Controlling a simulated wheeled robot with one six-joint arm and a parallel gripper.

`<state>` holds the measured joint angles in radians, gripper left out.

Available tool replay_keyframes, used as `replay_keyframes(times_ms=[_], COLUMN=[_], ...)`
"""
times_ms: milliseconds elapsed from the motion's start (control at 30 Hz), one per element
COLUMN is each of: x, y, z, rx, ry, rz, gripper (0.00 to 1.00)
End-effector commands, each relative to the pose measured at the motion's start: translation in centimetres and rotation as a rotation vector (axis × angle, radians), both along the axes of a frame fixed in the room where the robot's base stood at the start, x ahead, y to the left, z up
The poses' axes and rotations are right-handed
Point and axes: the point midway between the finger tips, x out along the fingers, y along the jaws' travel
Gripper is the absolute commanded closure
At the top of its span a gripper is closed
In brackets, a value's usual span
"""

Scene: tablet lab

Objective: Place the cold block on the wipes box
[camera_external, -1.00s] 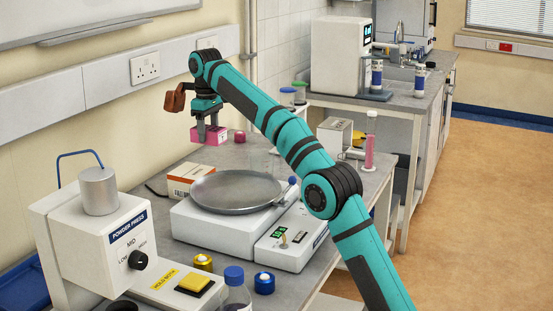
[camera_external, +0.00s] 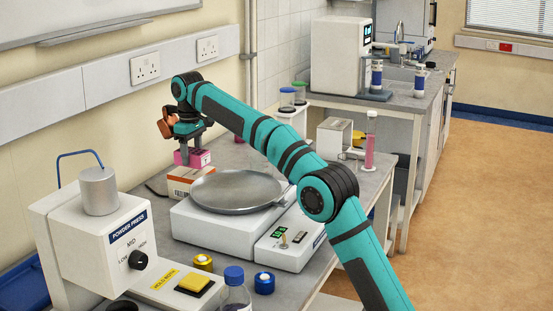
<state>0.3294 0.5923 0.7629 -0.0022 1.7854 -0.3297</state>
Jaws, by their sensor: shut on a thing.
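My gripper (camera_external: 192,151) is shut on a pink block, which I take as the cold block (camera_external: 200,159). The block is level and hangs at the back part of the orange and white box, which I take as the wipes box (camera_external: 184,182). The block's lower edge shows right at the box's top. I cannot tell whether the two touch. The box lies on the bench, left of and behind the round metal pan. Part of the box's top is hidden by the block.
The pan (camera_external: 236,191) sits on a white machine (camera_external: 226,228) close to the box. A powder press (camera_external: 120,240) stands front left. The socketed wall (camera_external: 110,150) runs along the left.

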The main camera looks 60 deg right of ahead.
Motion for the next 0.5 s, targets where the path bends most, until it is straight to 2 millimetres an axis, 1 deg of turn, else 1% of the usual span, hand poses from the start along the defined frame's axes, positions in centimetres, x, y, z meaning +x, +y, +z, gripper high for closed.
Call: replay_keyframes(times_ms=[200,300,500], x=[-0.1,-0.1,-0.1], y=[0.0,0.0,0.0], z=[-2.6,-3.4,-3.6], rx=[0.001,0.001,0.0], ry=[0.002,0.002,0.0], rz=[0.0,0.0,0.0], gripper=[0.75,0.75,0.75])
